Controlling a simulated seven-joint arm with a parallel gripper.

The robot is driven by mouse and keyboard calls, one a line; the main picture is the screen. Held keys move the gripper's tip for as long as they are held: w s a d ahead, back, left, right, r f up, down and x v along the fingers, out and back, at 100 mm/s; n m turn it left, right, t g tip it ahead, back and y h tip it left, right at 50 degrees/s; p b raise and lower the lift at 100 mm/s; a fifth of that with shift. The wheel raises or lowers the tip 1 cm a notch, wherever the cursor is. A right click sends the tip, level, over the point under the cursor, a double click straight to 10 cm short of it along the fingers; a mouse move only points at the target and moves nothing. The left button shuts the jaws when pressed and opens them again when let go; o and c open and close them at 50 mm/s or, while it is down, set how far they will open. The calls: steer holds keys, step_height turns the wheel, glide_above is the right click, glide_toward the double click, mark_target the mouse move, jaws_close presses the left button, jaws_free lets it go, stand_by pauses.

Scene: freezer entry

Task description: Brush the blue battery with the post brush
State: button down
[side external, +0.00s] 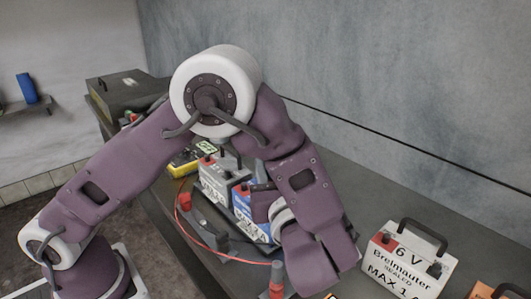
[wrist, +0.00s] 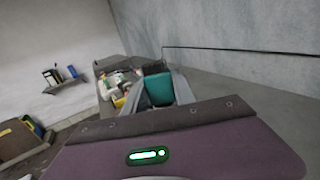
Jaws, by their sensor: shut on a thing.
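The blue battery (side external: 241,204) stands on the dark bench in the side view, beside a white battery. My arm hides its right part. My gripper (wrist: 158,90) shows in the wrist view beyond my purple wrist housing, with grey parts around a teal thing (wrist: 158,88). It is shut on this teal thing, which may be the post brush; no bristles show. In the side view my forearm bends down to the right of the blue battery, and the gripper tips cannot be made out there.
A white battery (side external: 218,177) stands behind the blue one. A Breimauer 6 V battery (side external: 408,262) and an orange battery (side external: 491,292) stand at the right. A red cable (side external: 205,238) runs along the bench front to a red clamp (side external: 277,281). The grey wall (side external: 400,90) bounds the back.

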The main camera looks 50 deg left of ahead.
steer(key=shift+f, duration=2.05)
steer(key=shift+f, duration=1.4)
steer(key=c, duration=0.9)
jaws_free()
step_height(320, 180, up, 10)
steer(key=shift+r, duration=0.1)
